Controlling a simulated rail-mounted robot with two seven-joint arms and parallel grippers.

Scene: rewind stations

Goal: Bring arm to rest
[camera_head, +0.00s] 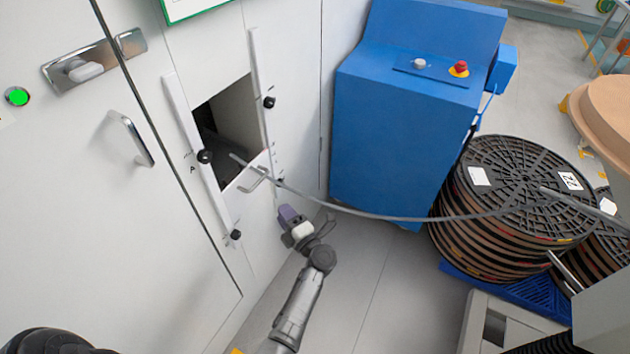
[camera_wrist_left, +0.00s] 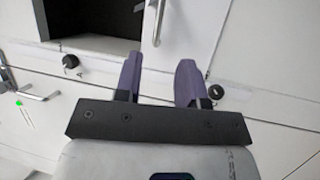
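My left gripper (camera_head: 290,214) has purple fingers and hangs in front of the white cabinet wall, just below and to the right of the square opening (camera_head: 228,128). In the left wrist view the two fingers (camera_wrist_left: 160,78) stand apart with nothing between them, so it is open and empty. My right gripper does not show.
A blue machine (camera_head: 385,130) with a red button (camera_head: 460,67) stands right of the wall. A stack of black reels (camera_head: 480,200) rests on a blue pallet (camera_head: 535,296). A door handle (camera_head: 137,138) juts out at left. Grey floor (camera_head: 370,290) is clear between.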

